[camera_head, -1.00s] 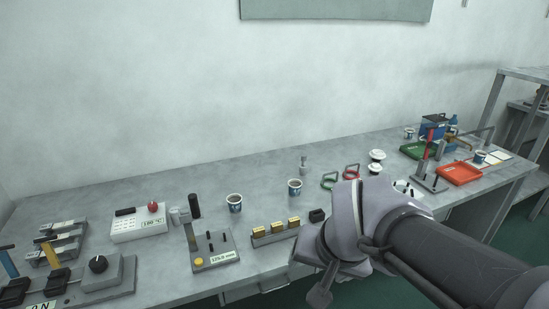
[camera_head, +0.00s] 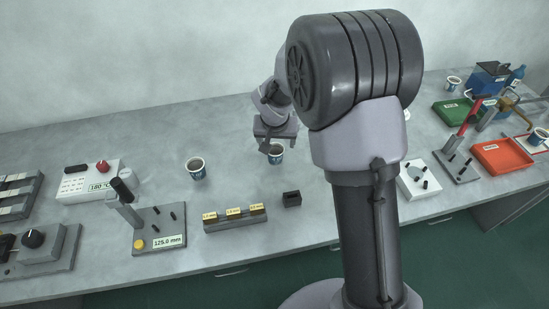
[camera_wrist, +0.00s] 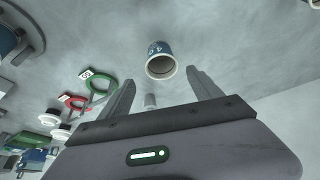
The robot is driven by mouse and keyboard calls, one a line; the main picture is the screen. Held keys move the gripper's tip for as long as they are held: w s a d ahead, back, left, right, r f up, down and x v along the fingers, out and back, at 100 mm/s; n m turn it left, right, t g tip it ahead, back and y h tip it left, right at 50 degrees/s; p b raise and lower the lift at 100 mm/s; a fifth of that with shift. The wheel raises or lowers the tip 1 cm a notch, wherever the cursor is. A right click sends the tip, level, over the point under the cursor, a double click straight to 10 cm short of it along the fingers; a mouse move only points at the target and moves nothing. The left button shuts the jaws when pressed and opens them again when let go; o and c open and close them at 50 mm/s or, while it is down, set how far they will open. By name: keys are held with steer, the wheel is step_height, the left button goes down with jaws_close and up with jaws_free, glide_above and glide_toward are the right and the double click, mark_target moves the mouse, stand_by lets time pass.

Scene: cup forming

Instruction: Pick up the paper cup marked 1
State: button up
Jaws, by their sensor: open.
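A blue-and-white paper cup (camera_head: 277,155) stands upright on the grey bench, partly hidden by my gripper (camera_head: 270,147). In the wrist view a cup (camera_wrist: 158,48) lies just beyond the open, empty fingers of my gripper (camera_wrist: 161,77), roughly in line with the gap between them. It has white marks on its blue side, too small to read surely. A second similar cup (camera_head: 196,170) stands to the left on the bench. More cups stand at the far right, one at the back (camera_head: 453,84) and one by the red tray (camera_head: 538,137). I cannot tell which is marked 1.
A block with yellow labels (camera_head: 235,217) and a small black block (camera_head: 292,199) sit in front of the cups. A 125.0 mm fixture (camera_head: 158,228) and a white 180 °C box (camera_head: 88,183) stand left. Green and red rings (camera_wrist: 100,86) lie near my gripper in the wrist view.

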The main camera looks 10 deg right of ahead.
mark_target(275, 149)
steer(key=b+x, duration=0.1)
steer(key=x, duration=0.3)
steer(key=b+x, duration=0.1)
steer(key=x, duration=0.1)
steer(key=shift+s+a+f+b, duration=0.15)
steer(key=shift+a+b, duration=0.15)
steer(key=shift+b, duration=0.05)
steer(key=c, duration=1.4)
